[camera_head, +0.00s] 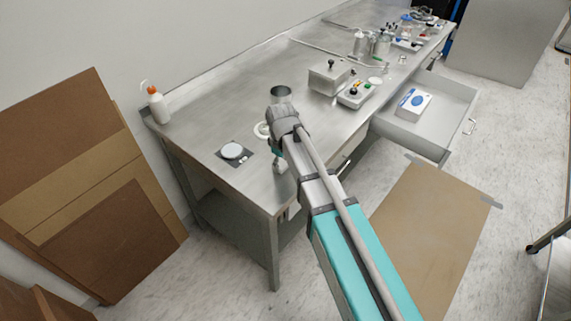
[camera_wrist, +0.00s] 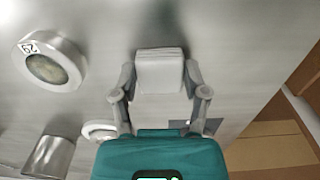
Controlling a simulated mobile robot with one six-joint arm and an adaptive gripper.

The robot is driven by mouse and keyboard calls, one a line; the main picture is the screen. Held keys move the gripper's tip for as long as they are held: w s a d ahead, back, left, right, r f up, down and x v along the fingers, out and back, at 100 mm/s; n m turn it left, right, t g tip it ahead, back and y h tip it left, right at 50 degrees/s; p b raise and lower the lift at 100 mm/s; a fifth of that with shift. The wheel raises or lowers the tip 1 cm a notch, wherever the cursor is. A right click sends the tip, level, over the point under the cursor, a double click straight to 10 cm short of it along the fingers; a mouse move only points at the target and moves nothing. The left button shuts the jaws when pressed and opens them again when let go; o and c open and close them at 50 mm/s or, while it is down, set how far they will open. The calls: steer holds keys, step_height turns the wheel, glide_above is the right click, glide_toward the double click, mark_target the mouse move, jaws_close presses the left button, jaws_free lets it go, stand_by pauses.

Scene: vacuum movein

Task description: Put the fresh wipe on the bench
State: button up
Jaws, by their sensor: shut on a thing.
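The metal bench (camera_head: 205,125) runs from the front left to the back right. My gripper (camera_head: 279,165) is over its near end, partly hidden by my arm. In the wrist view my gripper (camera_wrist: 160,85) is shut on a pale grey-white folded pad, which looks like the wipe (camera_wrist: 160,72). The wipe is between the two fingers with the bench surface (camera_wrist: 235,50) behind it. I cannot tell whether it touches the bench. A white and blue box (camera_head: 412,103) is in the open drawer (camera_head: 435,112).
A metal cup (camera_head: 281,94), a white ring (camera_head: 262,130) and a pale disc (camera_head: 232,150) on a dark square are near my gripper. A round part labelled 29 (camera_wrist: 48,62) shows in the wrist view. A spray bottle (camera_head: 158,106) is at the left. Bare bench lies between them.

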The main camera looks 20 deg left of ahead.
mark_target(283, 164)
steer(key=o, duration=0.8)
steer(key=shift+r, duration=0.15)
step_height(283, 164, up, 12)
steer(key=p, duration=1.2)
stand_by(0.6)
steer(key=shift+w+d, duration=0.1)
